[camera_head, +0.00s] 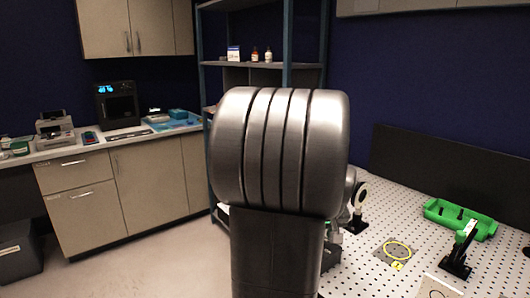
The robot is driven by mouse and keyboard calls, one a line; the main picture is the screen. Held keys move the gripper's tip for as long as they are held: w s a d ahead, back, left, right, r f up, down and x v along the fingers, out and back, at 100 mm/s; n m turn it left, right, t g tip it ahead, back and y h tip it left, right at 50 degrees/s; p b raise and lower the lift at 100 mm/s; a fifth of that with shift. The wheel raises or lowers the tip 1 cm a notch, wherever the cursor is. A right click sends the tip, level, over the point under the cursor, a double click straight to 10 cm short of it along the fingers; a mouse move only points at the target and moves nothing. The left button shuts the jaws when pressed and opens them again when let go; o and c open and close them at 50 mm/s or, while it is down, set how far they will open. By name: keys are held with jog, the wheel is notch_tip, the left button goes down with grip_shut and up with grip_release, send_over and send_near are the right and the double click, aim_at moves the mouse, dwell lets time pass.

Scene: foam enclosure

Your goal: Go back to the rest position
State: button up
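A large metallic joint of my own arm fills the middle of the head view, on a dark link that runs down to the bottom edge. My gripper does not show; whether it is open or holds anything is not visible. A small grey metallic part shows just past the joint's right edge, and I cannot tell what it belongs to. The joint hides part of the shelf and the left edge of the perforated table (350,283).
A shelf (221,64) stands behind. A counter (90,147) is at left.

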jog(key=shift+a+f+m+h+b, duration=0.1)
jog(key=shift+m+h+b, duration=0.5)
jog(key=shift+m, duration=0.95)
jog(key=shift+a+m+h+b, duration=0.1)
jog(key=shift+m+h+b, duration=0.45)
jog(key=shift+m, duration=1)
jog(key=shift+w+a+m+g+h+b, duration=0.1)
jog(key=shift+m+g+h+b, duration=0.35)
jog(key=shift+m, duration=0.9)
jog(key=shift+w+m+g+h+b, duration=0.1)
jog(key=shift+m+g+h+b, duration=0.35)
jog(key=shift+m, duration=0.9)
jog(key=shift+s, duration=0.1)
